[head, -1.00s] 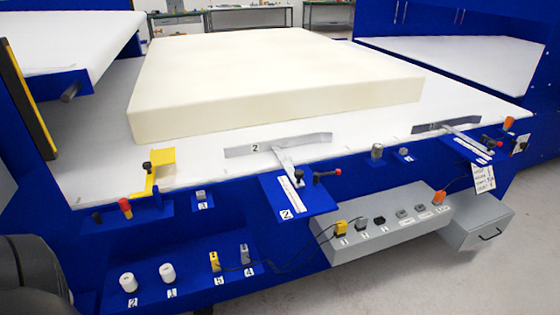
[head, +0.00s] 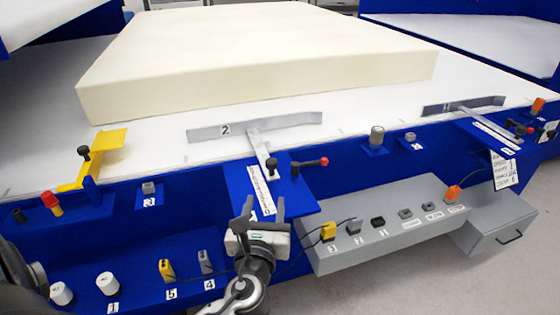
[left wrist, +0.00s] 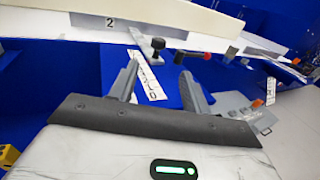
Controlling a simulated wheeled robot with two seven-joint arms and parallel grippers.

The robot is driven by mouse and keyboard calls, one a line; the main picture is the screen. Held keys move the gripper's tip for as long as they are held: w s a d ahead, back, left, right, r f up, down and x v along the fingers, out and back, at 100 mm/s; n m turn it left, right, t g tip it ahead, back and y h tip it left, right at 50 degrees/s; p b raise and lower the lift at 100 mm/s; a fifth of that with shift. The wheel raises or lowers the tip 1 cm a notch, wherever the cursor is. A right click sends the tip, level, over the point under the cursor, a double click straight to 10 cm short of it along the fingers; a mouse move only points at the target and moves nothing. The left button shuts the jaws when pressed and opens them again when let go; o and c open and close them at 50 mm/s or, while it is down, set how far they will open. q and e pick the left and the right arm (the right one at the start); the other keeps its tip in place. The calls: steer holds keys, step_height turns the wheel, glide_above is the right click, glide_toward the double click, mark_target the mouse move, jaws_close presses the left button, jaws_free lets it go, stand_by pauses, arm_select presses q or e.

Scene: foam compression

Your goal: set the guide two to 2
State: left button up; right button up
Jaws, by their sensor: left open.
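Guide two is the grey metal bar marked 2 (head: 255,127) lying on the white table in front of the foam block (head: 250,75). Its arm runs toward me over a blue bracket with a white scale (head: 262,190). A black knob (head: 272,167) and a red-tipped lever (head: 315,163) sit by the scale. My left gripper (head: 263,208) is open and empty at the bracket's front edge, short of the knob. In the left wrist view the scale (left wrist: 150,82) shows between the open fingers, with the black knob (left wrist: 158,45) and red lever (left wrist: 205,56) beyond. The scale reading is too small to tell.
A grey box with several plugs (head: 395,225) stands to the right of my gripper, with cables running left. A yellow stop (head: 95,155) is at the left. Guide one (head: 463,106) with its own red lever is at the right. White cylinders (head: 108,284) stand at the lower left.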

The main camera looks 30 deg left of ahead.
mark_target(271, 165)
arm_select(q)
steer(key=x, duration=1.5)
steer(key=shift+w+a+r, duration=0.15)
jaws_close()
steer(key=s+d+p, duration=0.2)
steer(key=s+d, duration=0.2)
steer(key=shift+d, duration=0.3)
jaws_free()
